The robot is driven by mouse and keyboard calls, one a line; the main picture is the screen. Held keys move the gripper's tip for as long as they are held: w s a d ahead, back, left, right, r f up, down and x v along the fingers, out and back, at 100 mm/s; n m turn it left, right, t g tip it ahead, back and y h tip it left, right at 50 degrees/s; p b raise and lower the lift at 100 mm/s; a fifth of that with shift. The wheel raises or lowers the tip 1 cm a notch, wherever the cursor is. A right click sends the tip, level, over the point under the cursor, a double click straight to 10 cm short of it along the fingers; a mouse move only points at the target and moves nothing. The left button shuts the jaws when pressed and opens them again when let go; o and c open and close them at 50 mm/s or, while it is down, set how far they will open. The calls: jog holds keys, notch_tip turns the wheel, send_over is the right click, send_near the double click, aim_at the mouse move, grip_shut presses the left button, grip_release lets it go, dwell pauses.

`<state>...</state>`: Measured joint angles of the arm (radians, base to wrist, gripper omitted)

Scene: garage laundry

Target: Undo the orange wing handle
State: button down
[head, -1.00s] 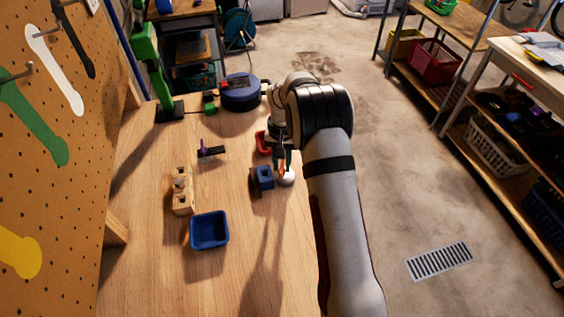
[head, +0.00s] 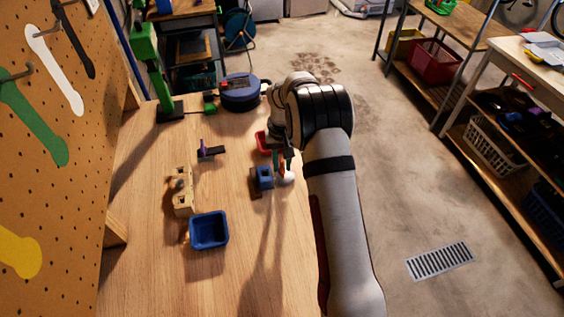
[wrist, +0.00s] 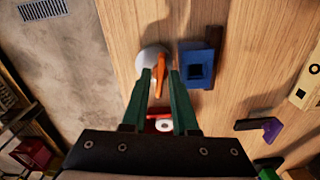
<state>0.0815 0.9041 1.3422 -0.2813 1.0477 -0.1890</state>
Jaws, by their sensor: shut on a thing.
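The orange wing handle (wrist: 160,72) sits on a round white fitting (wrist: 150,58) on the wooden bench, and it also shows small in the head view (head: 283,169). My gripper (wrist: 160,80) has its two green fingers on either side of the handle, shut on it. In the head view my gripper (head: 283,163) is small and partly hidden by my arm. The handle's near end lies between the fingers.
A blue block with a square hole (wrist: 197,66) stands close to the right of the handle. A red tray (head: 263,143), a purple-handled piece (head: 204,150), a wooden fixture (head: 182,192) and a blue bin (head: 209,231) are on the bench. The bench front is clear.

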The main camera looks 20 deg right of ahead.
aim_at(282, 166)
jog(key=c, duration=0.9)
grip_release()
jog(key=shift+c, duration=0.2)
notch_tip(282, 166, up, 16)
jog(key=s+a+r+m, duration=0.1)
jog(key=s+a+r, duration=0.15)
jog(key=s, duration=0.35)
jog(key=s+a+r, duration=0.1)
jog(key=s+r, duration=0.2)
jog(key=s, duration=0.2)
jog(key=s+a+f+m+y, duration=0.1)
jog(key=s+a+f, duration=0.1)
jog(key=s, duration=1)
jog(key=s+a+f+m, duration=0.1)
jog(key=s+a+f, duration=0.1)
jog(key=s, duration=1.1)
jog(key=shift+m+y, duration=0.3)
jog(key=shift+y, duration=0.1)
